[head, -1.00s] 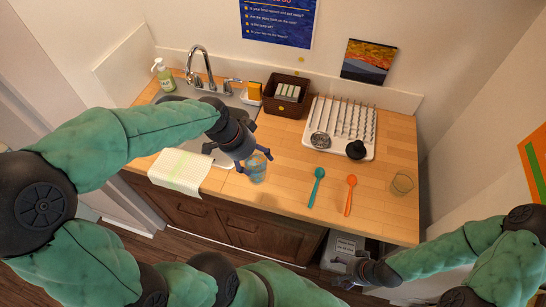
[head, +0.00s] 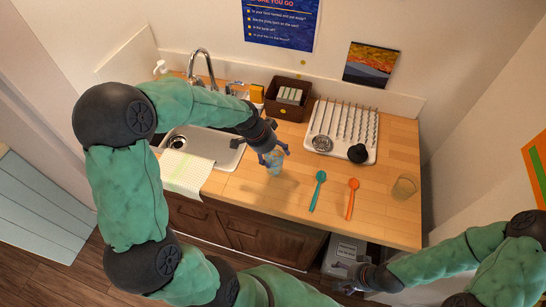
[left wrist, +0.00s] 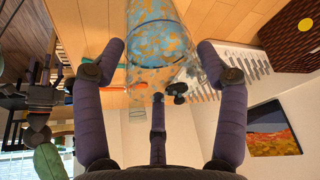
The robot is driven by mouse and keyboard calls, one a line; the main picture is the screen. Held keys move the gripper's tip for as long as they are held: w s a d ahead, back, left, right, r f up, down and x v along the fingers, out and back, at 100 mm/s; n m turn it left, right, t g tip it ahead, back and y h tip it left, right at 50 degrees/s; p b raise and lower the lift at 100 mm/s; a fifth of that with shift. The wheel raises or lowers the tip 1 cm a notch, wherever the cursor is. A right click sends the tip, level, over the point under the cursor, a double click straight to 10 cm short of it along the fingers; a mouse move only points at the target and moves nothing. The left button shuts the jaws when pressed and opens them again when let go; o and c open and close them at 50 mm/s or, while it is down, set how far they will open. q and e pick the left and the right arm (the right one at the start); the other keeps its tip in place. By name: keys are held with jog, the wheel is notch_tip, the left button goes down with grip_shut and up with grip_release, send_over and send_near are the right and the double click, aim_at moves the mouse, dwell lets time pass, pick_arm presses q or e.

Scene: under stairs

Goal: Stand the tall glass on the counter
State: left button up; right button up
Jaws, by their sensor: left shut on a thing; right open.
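A clear tall glass with an orange and light-blue pattern (head: 275,169) is in my left gripper (head: 272,153), over the front part of the wooden counter (head: 245,188). The glass looks about upright; I cannot tell whether its base touches the counter. My right gripper (head: 350,281) is open and empty, low in front of the cabinet, away from the counter top.
A teal spoon (head: 318,190), an orange spoon (head: 352,197) and another clear glass (head: 404,187) are to the right. Behind are a white drying rack (head: 330,118) and a brown basket (head: 287,97). The sink (head: 205,146) and a towel (head: 184,173) are left.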

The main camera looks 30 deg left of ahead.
pick_arm(q)
jog(key=shift+f, duration=1.25)
jog(key=shift+f, duration=0.2)
jog(key=o, duration=1.7)
jog(key=v, duration=1.2)
jog(key=shift+r+p, duration=0.2)
jog(key=shift+p, duration=0.25)
